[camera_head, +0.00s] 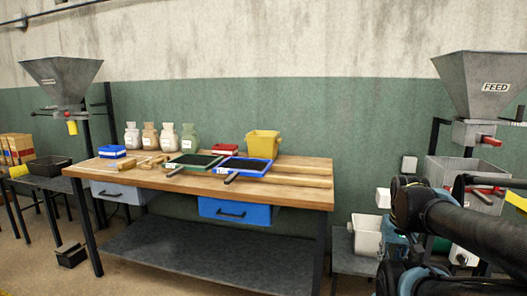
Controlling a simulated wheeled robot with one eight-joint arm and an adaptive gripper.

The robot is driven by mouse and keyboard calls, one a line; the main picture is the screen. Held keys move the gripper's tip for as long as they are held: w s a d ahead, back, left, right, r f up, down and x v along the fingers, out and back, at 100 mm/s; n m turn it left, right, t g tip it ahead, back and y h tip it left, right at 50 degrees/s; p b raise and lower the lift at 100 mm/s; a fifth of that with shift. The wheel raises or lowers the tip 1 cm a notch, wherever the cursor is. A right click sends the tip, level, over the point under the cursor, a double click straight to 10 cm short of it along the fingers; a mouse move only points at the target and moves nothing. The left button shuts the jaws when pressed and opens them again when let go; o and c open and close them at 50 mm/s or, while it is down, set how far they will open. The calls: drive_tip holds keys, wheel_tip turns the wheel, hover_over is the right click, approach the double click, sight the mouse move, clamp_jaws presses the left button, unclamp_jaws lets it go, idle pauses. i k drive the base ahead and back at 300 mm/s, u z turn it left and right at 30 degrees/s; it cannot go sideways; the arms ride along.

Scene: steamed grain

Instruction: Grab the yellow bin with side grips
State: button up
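The yellow bin (263,145) stands upright near the back right of the wooden workbench (305,183). It is open-topped and wider at the rim, with what looks like a grip at its upper side. It is just behind the blue-rimmed tray, which hides a little of its base. My dark arm reaches in from the lower right, well to the right of the bench and apart from the bin. My gripper's fingers cannot be made out.
A blue-rimmed tray (262,174) and a green-rimmed tray (212,159) lie before the bin. A FEED hopper (482,82) is at right. The bench's right end is clear.

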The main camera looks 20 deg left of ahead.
sight(261, 144)
drive_tip(key=z, duration=2.3)
drive_tip(key=k, duration=1.4)
drive_tip(key=u, duration=2)
drive_tip(key=i, duration=0.1)
drive_tip(key=u, duration=0.35)
